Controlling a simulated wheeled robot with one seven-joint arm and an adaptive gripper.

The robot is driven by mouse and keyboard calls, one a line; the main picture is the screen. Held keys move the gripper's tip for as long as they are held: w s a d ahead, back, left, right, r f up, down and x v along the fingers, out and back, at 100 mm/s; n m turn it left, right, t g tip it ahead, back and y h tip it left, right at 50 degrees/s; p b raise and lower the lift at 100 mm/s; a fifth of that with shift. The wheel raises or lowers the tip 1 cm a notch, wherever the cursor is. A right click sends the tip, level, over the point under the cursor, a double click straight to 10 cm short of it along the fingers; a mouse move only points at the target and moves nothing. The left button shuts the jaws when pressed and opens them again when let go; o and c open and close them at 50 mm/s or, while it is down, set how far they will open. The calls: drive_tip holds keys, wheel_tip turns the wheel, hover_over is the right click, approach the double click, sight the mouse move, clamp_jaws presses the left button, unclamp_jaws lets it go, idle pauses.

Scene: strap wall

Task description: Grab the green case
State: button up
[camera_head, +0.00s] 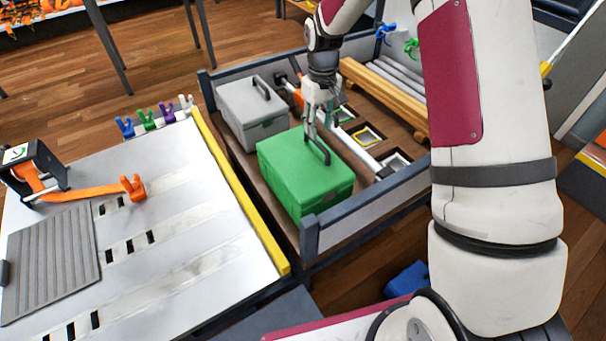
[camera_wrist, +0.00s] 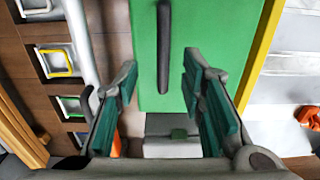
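The green case (camera_head: 300,182) stands in a grey-walled wooden-floored bin, with a dark upright handle (camera_head: 317,147) on its lid. My gripper (camera_head: 320,122) hangs over the far part of the lid, near the handle, pointing down. In the wrist view the green case (camera_wrist: 215,30) fills the upper middle. Its handle (camera_wrist: 163,50) appears in line with the gap between my two teal-padded fingers (camera_wrist: 160,75), which are open and apart. I cannot tell whether the handle is within the depth of the fingers. Nothing is gripped.
A grey case (camera_head: 250,105) stands behind-left of the green one. To the right are floor cutouts (camera_head: 367,137), a white bar and wooden beams (camera_head: 385,95). The bin's grey wall (camera_head: 375,205) bounds the near side. A white table (camera_head: 190,240) with a yellow edge (camera_head: 245,200) stands left.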

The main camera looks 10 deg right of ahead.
sight(317, 140)
drive_tip(key=shift+a+f+b, duration=0.2)
drive_tip(key=shift+f+b, duration=0.3)
drive_tip(key=shift+f, duration=3.1)
clamp_jaws()
drive_tip(key=shift+r, duration=0.1)
